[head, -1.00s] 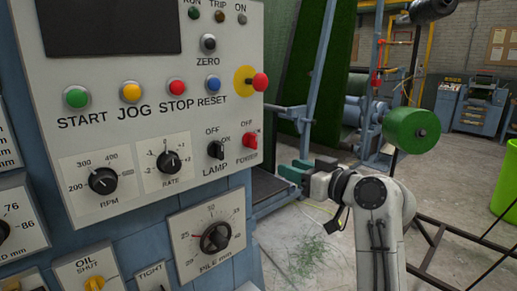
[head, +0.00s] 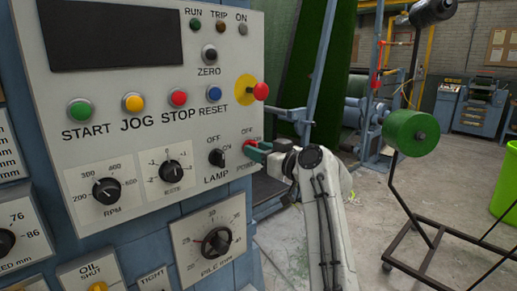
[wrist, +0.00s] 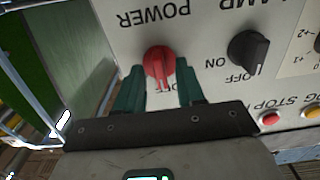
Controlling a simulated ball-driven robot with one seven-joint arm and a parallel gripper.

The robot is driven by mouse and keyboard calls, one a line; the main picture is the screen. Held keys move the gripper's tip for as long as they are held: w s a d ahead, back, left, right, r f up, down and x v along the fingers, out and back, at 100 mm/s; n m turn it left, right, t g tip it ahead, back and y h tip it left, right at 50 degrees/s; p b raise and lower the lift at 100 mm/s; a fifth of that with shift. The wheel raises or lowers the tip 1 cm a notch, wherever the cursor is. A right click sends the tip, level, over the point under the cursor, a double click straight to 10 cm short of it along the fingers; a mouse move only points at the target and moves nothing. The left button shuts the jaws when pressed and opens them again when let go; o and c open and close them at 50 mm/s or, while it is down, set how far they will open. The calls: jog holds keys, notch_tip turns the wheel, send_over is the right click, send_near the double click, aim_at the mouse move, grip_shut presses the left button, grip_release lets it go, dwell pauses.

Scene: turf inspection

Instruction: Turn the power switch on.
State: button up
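The power switch (wrist: 158,62) is a red rotary knob on the light grey control panel (head: 110,105). In the wrist view it sits upside down below the word POWER, with OFF partly showing between the fingers. My gripper (wrist: 160,75) is open, its two green fingertips on either side of the knob, with a small gap showing. I cannot tell whether either finger touches it. In the head view my gripper (head: 257,151) is at the panel's lower right edge and hides most of the knob.
The black lamp switch (head: 217,157) is just left of the power switch and is close to a finger in the wrist view (wrist: 247,50). A red mushroom button (head: 260,91) on a yellow disc is above. A green roll (head: 410,132) on a stand is at the right.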

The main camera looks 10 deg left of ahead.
jog(key=shift+w+a, duration=0.15)
jog(key=shift+a, duration=0.05)
jog(key=shift+c, duration=0.3)
grip_shut()
